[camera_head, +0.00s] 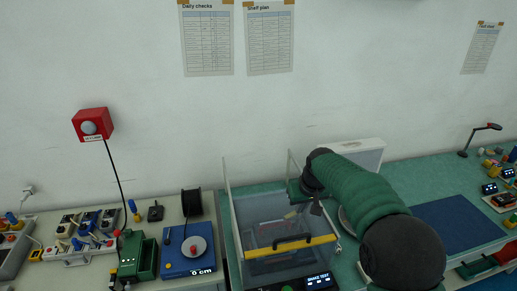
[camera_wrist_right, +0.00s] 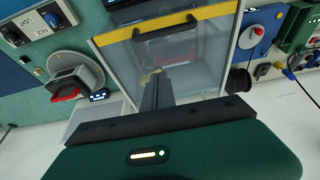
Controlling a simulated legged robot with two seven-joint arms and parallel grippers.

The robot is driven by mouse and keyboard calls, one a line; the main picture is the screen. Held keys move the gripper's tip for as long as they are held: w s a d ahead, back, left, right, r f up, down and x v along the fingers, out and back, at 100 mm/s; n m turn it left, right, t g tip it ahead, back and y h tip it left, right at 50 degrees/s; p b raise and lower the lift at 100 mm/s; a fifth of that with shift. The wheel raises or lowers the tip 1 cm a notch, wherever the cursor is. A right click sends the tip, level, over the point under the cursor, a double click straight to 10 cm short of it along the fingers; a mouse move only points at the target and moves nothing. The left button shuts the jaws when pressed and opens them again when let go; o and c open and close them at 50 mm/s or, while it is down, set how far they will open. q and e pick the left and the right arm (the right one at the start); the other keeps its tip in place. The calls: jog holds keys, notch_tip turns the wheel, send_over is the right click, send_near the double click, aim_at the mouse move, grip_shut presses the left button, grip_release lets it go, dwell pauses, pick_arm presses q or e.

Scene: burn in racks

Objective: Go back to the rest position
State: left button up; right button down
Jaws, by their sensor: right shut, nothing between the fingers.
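My right arm comes in from the lower right of the head view. Its gripper (camera_head: 317,208) is small there, at the right side of the clear box. In the right wrist view the two dark fingers (camera_wrist_right: 158,92) are together with nothing between them. They overlap the clear box in the picture; I cannot tell how far apart they are. The clear box (camera_head: 255,215) has a yellow and black bar (camera_head: 290,246) across its front and a "SHAKE TEST" display (camera_head: 318,280) below. Something reddish lies inside, blurred by the panel. My left gripper is not in view.
A blue scale-like unit (camera_head: 188,262) reading "0 cm", a green device (camera_head: 138,255) and a black spool (camera_head: 191,203) stand left of the box. A red wall unit (camera_head: 93,124) hangs behind. A blue mat (camera_head: 455,224) lies right of my arm.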

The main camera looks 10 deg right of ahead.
jog(key=s+a+f+b, duration=0.1)
jog(key=s+f, duration=0.4)
jog(key=s, duration=0.4)
jog(key=s+a+f+g+b, duration=0.1)
jog(key=s+f, duration=0.3)
jog(key=s, duration=0.6)
jog(key=s+a+f+b, duration=0.3)
jog(key=s+f, duration=0.2)
jog(key=s, duration=0.4)
jog(key=shift+s+f, duration=0.15)
jog(key=shift+f, duration=0.15)
jog(key=shift+s, duration=0.1)
jog(key=shift+a, duration=0.15)
